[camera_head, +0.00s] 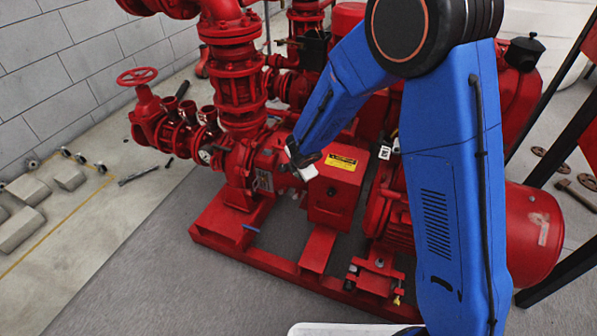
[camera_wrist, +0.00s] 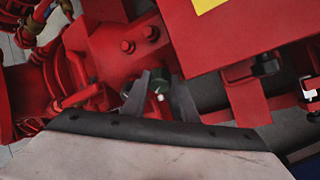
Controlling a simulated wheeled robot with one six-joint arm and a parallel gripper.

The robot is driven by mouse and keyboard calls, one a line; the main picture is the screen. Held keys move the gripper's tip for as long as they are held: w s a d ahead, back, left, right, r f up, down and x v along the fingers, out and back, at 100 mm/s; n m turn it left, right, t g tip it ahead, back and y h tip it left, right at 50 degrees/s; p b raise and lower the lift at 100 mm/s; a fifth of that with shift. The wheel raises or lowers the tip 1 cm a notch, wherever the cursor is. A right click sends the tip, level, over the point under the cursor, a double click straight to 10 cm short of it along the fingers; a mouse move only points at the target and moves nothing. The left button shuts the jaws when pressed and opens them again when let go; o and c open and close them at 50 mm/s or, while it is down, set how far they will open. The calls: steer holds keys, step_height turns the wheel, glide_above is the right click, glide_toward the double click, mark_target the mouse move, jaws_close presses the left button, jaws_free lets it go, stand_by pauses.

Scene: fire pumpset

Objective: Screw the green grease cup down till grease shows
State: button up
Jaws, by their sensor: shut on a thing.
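The green grease cup (camera_wrist: 160,82) shows in the wrist view as a small dark green knob beside the red pump body (camera_wrist: 115,55). My gripper (camera_wrist: 160,97) has its two grey fingers on either side of the cup and is shut on it. A small white spot (camera_wrist: 160,98) shows by the cup between the fingers; the picture is too small to tell whether it is grease. In the head view my gripper (camera_head: 301,172) is at the pump beside the red guard box, and the cup is hidden there.
The red guard box (camera_head: 331,190) with a yellow label (camera_head: 341,162) stands close right of my gripper. Red pipework (camera_head: 232,80) rises behind, and a motor (camera_head: 530,225) is at the right. Grey floor (camera_head: 150,250) is clear at the left front.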

steer(key=shift+s+d+f+m+t+y, duration=0.15)
steer(key=shift+m+t, duration=0.1)
steer(key=shift+m, duration=0.5)
steer(key=shift+a+r+m+t+y, duration=0.1)
steer(key=shift+m+t, duration=0.2)
steer(key=shift+m, duration=0.5)
steer(key=shift+s+d+f+m+t+y, duration=0.15)
steer(key=shift+m+t, duration=0.1)
steer(key=shift+m, duration=0.5)
steer(key=shift+w, duration=0.1)
steer(key=o, duration=1)
steer(key=shift+o, duration=0.2)
steer(key=shift+r, duration=0.15)
steer(key=v, duration=1.7)
steer(key=shift+a+r, duration=0.1)
